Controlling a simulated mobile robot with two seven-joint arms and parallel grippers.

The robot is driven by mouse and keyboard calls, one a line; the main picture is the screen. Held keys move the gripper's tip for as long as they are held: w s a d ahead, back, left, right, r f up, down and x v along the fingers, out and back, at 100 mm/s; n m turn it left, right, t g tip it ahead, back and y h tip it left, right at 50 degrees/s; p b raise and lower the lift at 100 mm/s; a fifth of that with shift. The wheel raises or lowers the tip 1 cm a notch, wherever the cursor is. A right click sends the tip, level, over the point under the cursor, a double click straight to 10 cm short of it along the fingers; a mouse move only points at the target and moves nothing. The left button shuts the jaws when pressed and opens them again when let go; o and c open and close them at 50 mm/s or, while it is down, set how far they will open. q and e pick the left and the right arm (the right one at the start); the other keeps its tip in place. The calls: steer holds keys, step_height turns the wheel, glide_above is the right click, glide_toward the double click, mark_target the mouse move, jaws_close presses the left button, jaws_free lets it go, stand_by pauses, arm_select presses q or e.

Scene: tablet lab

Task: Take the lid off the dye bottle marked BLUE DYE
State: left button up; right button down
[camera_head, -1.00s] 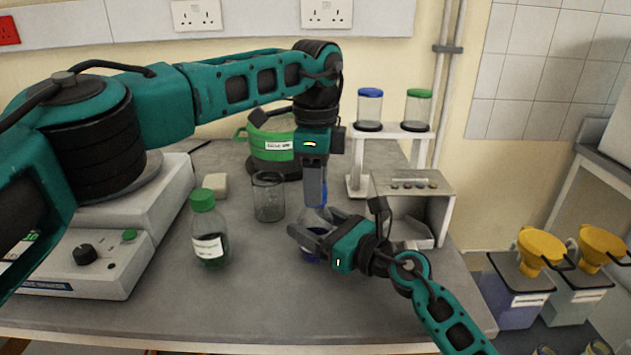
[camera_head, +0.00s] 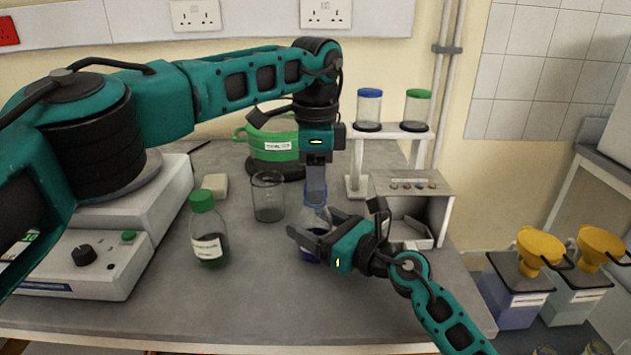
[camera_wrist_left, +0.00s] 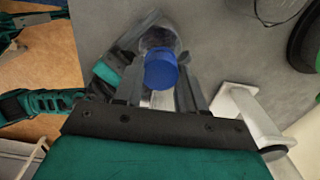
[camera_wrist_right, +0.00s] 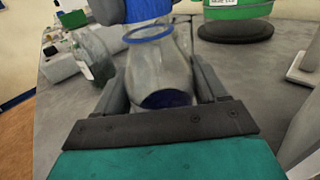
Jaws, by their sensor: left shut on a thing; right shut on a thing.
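The dye bottle (camera_head: 312,222) is a clear glass flask with dark blue liquid low inside. It stands on the bench, and its marking cannot be read. My right gripper (camera_head: 308,238) is shut around its body; the right wrist view shows the glass (camera_wrist_right: 158,72) between the fingers. The blue lid (camera_wrist_left: 161,69) is between the fingers of my left gripper (camera_head: 316,196), which is shut on it from above. In the right wrist view the lid (camera_wrist_right: 146,9) sits just above the bottle's blue-ringed mouth (camera_wrist_right: 148,33), seemingly with a small gap.
A green-capped bottle (camera_head: 208,240) and an empty beaker (camera_head: 268,197) stand left of the grippers. A white stand (camera_head: 390,131) with two capped jars is behind right, near a grey box (camera_head: 413,184). The front bench (camera_head: 250,305) is clear.

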arm_select(q)
steer(key=shift+r, duration=0.9)
steer(key=shift+r, duration=2)
arm_select(e)
jaws_free()
